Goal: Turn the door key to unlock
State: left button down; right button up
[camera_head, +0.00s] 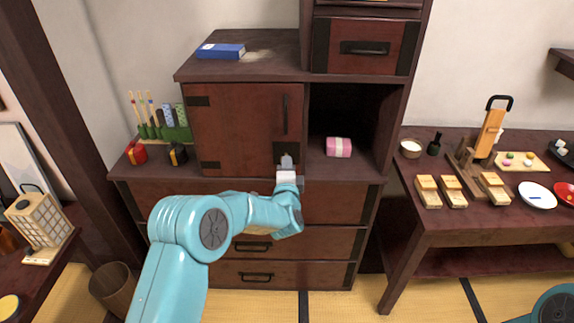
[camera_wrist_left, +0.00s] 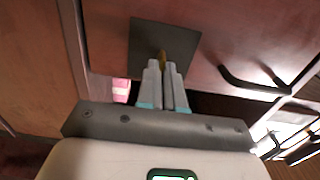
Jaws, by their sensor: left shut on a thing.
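The brown cabinet door (camera_head: 238,125) is closed, with a dark vertical handle (camera_head: 285,113) near its right edge. My left gripper (camera_head: 287,160) is at the door's lower right corner, in front of a dark lock plate. In the left wrist view the gripper (camera_wrist_left: 164,72) is shut on the brass key (camera_wrist_left: 165,55), whose small visible part stands out against the dark plate (camera_wrist_left: 148,38). The fingers hide most of the key, and its turn angle cannot be told. The door handle (camera_wrist_left: 250,84) also shows there. My right gripper is not in view.
Right of the door is an open compartment with a pink bundle (camera_head: 339,147). A blue book (camera_head: 221,51) lies on the cabinet top. A low table (camera_head: 440,212) with wooden items and dishes stands at the right. A lantern (camera_head: 38,222) is at the left.

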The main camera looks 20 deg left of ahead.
pick_arm(q)
jog(key=shift+r, duration=0.15)
dwell(0.3)
jog(key=c, duration=1.3)
grip_release()
jog(key=shift+w+a, duration=0.1)
jog(key=b+v, duration=0.1)
jog(key=v, duration=1.5)
jog(key=shift+s+b, duration=0.2)
jog(key=shift+b, duration=0.15)
